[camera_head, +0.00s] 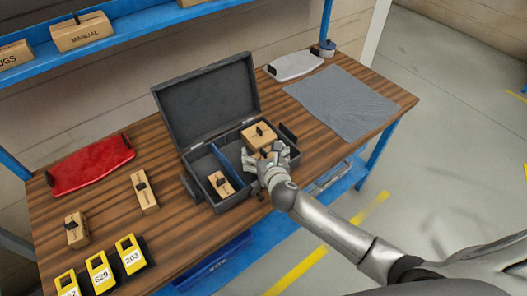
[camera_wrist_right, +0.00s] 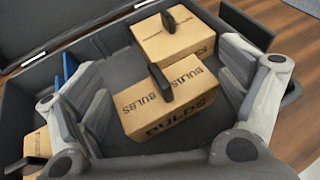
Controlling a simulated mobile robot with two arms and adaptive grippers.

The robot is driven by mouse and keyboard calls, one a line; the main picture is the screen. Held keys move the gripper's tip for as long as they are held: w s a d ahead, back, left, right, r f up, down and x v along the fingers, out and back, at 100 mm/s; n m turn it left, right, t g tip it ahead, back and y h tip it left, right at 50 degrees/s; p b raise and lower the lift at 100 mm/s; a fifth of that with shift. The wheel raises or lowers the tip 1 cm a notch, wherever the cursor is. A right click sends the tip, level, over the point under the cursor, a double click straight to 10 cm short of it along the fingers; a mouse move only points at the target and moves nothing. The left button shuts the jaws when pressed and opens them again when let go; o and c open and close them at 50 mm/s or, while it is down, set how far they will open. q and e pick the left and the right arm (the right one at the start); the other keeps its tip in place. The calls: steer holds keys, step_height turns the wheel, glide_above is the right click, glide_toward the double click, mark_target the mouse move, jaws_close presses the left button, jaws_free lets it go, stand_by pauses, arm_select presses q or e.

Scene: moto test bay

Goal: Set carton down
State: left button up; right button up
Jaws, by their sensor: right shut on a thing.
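My right gripper (camera_head: 270,160) is shut on a brown carton marked BULBS with a black tab on top; this BULBS carton (camera_wrist_right: 170,105) shows between the fingers in the right wrist view. The gripper is at the right compartment of an open dark grey case (camera_head: 235,203). The fingers partly hide the carton in the head view. I cannot tell whether its underside touches the case floor. A second carton (camera_head: 257,136) is in the same compartment, just behind it; it also shows in the right wrist view (camera_wrist_right: 172,42). My left gripper is not in view.
A blue divider (camera_head: 226,165) splits the case, with another carton (camera_head: 220,186) in the left compartment. The raised lid (camera_head: 207,97) stands behind.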

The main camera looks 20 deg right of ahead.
steer(key=o, duration=0.7)
steer(key=shift+o, duration=0.2)
steer(key=shift+r, duration=0.3)
steer(key=shift+r+p, duration=0.35)
steer(key=shift+r, duration=0.15)
steer(key=v, duration=1.2)
steer(key=shift+b, duration=0.35)
steer(key=shift+d+f, duration=0.15)
